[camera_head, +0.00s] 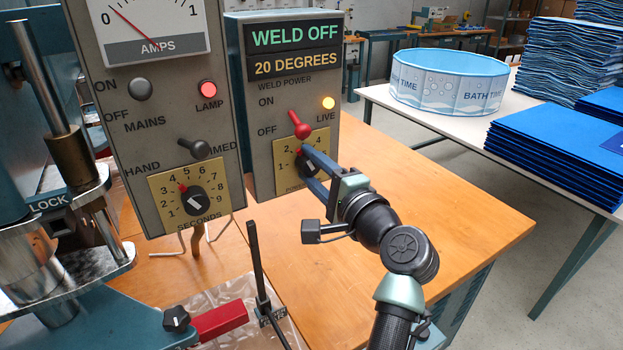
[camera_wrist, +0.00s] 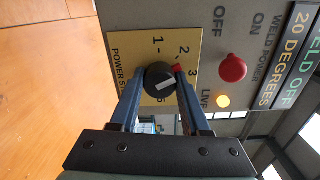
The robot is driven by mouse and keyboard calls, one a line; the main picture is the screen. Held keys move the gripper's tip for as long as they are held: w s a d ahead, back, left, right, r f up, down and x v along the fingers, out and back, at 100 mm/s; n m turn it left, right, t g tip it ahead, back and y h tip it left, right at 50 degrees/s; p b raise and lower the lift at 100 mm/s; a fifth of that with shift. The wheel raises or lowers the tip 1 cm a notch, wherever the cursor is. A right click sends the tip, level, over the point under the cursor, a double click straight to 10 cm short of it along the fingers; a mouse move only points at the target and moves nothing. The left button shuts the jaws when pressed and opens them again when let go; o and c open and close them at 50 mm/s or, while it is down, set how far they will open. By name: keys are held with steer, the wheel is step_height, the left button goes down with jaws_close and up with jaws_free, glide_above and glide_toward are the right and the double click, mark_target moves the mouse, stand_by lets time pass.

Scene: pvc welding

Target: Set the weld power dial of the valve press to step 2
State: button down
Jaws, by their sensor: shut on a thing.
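The weld power dial is a black knob (camera_wrist: 158,77) with a white line, on a yellow plate (camera_wrist: 125,35) numbered in steps. My gripper (camera_wrist: 160,80) is shut on this knob, one blue finger on each side. In the wrist view a red mark (camera_wrist: 178,68) at the knob's edge lies between 2 and 3; a finger partly covers it, so its exact step is hard to tell. In the head view my gripper (camera_head: 306,165) reaches the dial from the right, and its fingers hide much of the knob and plate (camera_head: 283,180).
Above the dial are a red weld power lever (camera_head: 299,125), a lit yellow live lamp (camera_head: 328,103) and a display (camera_head: 292,36) reading WELD OFF, 20 DEGREES. A second box (camera_head: 130,100) with a seconds dial (camera_head: 196,200) stands at left. The wooden bench (camera_head: 440,205) is clear at right.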

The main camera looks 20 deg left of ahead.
steer(key=shift+f+n+b, duration=0.15)
steer(key=shift+n+b, duration=1.05)
steer(key=shift+n, duration=0.4)
steer(key=shift+c, duration=1.9)
jaws_free()
steer(key=v, duration=1.3)
steer(key=shift+b, duration=0.35)
